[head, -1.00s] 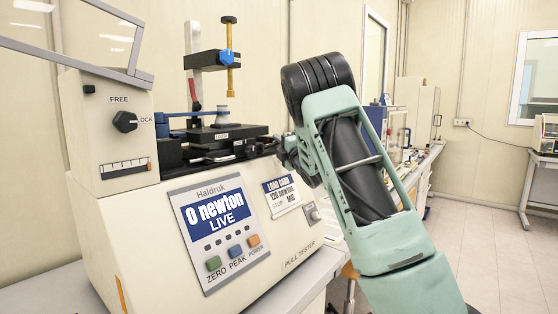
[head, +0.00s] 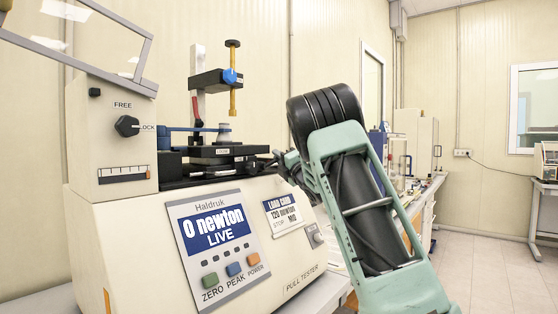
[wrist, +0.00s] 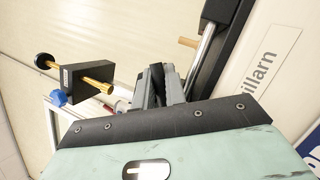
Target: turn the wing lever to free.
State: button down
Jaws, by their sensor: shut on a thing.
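The dark knob-like lever (head: 127,126) is on the tester's cream front panel at left in the head view. The FREE mark is above it and LOCK at its right; its pointed end faces LOCK. My gripper (head: 277,160) is well to the right of this lever, at the right end of the tester's black stage, partly hidden by my arm. In the wrist view, my gripper's grey fingers (wrist: 165,80) are close together on a dark part that I cannot make out. The lever is not visible in the wrist view.
The pull tester (head: 130,225) reads 0 newton LIVE. Its clear guard (head: 95,65) is raised at upper left. A post with a brass screw (head: 233,90) stands above the black stage (head: 220,151).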

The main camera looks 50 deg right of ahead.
jog(key=c, duration=1.7)
grip_release()
jog(key=shift+c, duration=0.2)
jog(key=shift+s+f, duration=0.1)
jog(key=b+v, duration=0.5)
jog(key=v, duration=1.2)
jog(key=shift+s, duration=0.1)
